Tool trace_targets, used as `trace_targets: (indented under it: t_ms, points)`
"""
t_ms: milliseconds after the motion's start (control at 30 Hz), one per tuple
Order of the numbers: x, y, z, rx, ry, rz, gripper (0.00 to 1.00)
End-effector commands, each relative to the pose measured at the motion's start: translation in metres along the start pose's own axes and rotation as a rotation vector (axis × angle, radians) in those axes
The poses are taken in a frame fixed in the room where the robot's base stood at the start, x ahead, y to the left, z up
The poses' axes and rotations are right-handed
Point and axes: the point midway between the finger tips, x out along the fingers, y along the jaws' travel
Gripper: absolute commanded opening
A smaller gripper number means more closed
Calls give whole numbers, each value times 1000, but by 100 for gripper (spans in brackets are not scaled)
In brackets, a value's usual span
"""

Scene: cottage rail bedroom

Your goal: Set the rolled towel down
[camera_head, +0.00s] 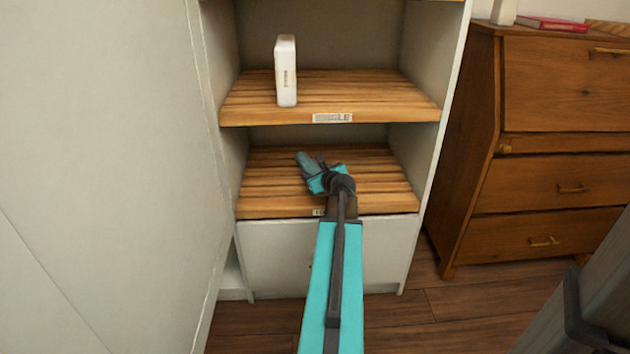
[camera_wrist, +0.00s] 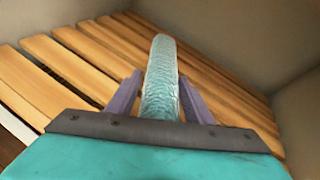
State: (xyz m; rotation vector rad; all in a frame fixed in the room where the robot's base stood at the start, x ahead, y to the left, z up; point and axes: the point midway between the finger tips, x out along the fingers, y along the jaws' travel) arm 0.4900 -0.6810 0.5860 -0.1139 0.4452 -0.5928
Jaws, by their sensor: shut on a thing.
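The rolled towel (camera_wrist: 161,75) is a pale blue-green, textured roll. In the wrist view it is between the two purple-grey fingers of my gripper (camera_wrist: 157,100), which is shut on it. In the head view the towel (camera_head: 305,162) points up and left from my gripper (camera_head: 316,172), over the lower slatted wooden shelf (camera_head: 375,180). Whether the towel touches the slats cannot be told. My arm hides part of the shelf and its front label.
A white box (camera_head: 286,72) stands on the upper slatted shelf (camera_head: 365,95), above my gripper. The cabinet's side walls (camera_head: 440,110) bound the shelf left and right. The lower shelf's slats look otherwise bare. A wooden dresser (camera_head: 550,170) stands to the right.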

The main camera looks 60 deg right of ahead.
Motion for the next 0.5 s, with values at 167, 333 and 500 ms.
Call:
trace_targets:
  t_ms: [167, 333, 500]
  points:
    - [8, 5, -19, 0, 0, -1, 22]
    - [8, 5, -21, 0, 0, -1, 22]
    - [8, 5, -21, 0, -1, 0, 22]
